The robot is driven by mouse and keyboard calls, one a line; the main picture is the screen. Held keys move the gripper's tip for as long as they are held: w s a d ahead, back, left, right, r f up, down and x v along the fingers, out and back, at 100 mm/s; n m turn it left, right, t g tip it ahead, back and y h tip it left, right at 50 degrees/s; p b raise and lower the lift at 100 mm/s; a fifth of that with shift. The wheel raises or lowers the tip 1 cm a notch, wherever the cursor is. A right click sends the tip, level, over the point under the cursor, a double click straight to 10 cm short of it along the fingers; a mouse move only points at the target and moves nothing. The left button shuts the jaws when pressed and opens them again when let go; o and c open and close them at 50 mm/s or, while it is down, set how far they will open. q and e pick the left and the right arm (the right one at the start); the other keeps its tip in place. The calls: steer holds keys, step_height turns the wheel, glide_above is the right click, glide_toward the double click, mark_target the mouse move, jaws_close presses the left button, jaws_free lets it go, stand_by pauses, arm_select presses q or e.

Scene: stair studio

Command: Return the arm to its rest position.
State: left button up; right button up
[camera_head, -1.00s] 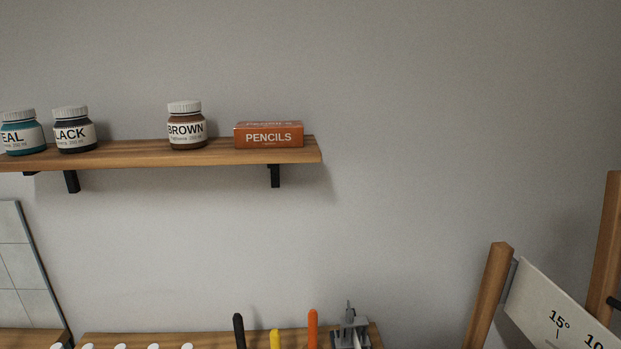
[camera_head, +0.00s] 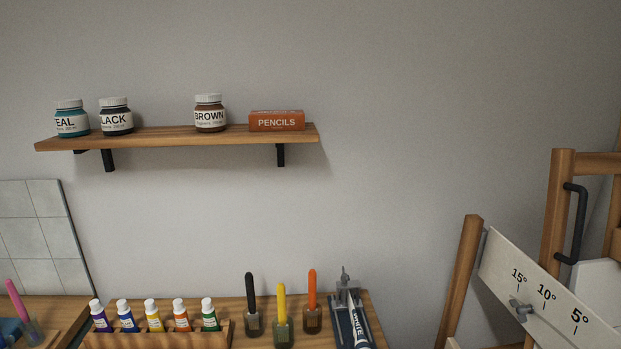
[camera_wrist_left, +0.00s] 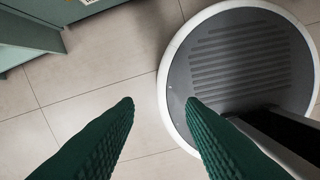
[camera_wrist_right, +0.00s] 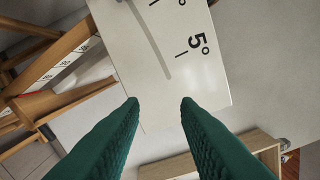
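Neither arm shows in the head view. My left gripper (camera_wrist_left: 160,102) shows in the left wrist view with its two green ribbed fingers apart and nothing between them. It points down over the tiled floor, beside a round grey base with a white rim (camera_wrist_left: 165,75), which looks like mine. My right gripper (camera_wrist_right: 158,102) shows in the right wrist view, also with its fingers apart and empty. Behind its fingertips is a white angle-marked board (camera_wrist_right: 205,75); I cannot tell how far off it is.
A wall shelf (camera_head: 200,137) holds paint jars and a pencil box (camera_head: 276,121). A wooden frame (camera_head: 462,275) with the angle board (camera_head: 545,300) stands at right.

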steer(key=s+a+f+n+t+y, duration=0.2)
steer(key=s+a+f+y, duration=0.3)
steer(key=s+f+y, duration=0.55)
steer(key=s+a+n+y, duration=0.3)
steer(key=s+a+y, duration=0.5)
steer(key=s+a, duration=0.6)
step_height(320, 180, down, 28)
steer(key=s+g+b, duration=0.1)
steer(key=b, duration=0.1)
arm_select(q)
step_height(320, 180, down, 4)
steer(key=shift+w+r+b, duration=0.1)
steer(key=shift+w+b, duration=0.05)
steer(key=shift+b, duration=0.8)
arm_select(e)
steer(key=s+d+f+g, duration=0.1)
steer(key=s+d+f, duration=0.1)
steer(key=s+f, duration=1.5)
steer(key=shift+f+n+g, duration=0.3)
steer(key=shift+f, duration=0.55)
arm_select(q)
steer(key=shift+w+d, duration=0.1)
arm_select(e)
steer(key=shift+s+d+h, duration=0.1)
steer(key=shift+h, duration=0.15)
